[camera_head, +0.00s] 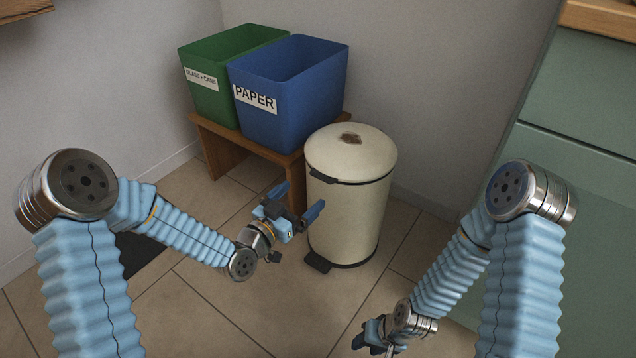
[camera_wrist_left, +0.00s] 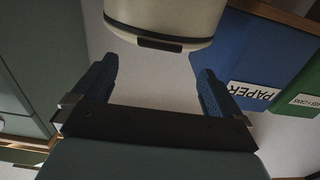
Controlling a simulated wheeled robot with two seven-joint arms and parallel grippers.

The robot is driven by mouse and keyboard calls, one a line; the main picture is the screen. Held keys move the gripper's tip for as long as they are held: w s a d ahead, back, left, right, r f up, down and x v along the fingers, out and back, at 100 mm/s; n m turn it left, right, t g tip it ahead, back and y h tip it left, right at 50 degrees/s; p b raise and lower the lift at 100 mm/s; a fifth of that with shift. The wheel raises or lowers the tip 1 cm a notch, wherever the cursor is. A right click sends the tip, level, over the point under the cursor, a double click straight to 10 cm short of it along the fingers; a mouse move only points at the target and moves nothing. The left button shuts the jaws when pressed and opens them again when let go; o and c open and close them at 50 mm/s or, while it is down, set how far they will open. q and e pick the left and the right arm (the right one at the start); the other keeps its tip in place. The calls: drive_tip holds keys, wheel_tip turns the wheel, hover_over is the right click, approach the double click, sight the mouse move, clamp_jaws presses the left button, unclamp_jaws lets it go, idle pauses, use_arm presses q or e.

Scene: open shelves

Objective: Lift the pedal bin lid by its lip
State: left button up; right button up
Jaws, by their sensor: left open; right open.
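The cream pedal bin (camera_head: 345,215) stands on the floor at the centre, its lid (camera_head: 365,155) closed. The black lip (camera_head: 322,177) juts from the lid's front left edge; it also shows in the left wrist view (camera_wrist_left: 160,43), where the scene appears upside down. My left gripper (camera_head: 300,199) is open and empty, in front of the bin on its left side, with the lip beyond its fingers and apart from them in the wrist view (camera_wrist_left: 155,85). My right gripper (camera_head: 372,337) is open, low at the bottom edge, partly hidden by its own wrist.
A blue PAPER bin (camera_head: 285,115) and a green bin (camera_head: 208,95) stand on a wooden bench (camera_head: 240,150) behind left. A brown patch (camera_head: 350,138) is on the lid. A green cabinet (camera_head: 575,150) stands at right. Tiled floor (camera_head: 220,300) in front is clear.

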sight(320, 179)
use_arm(q)
drive_tip(key=x, duration=0.8)
drive_tip(key=shift+s, duration=0.1)
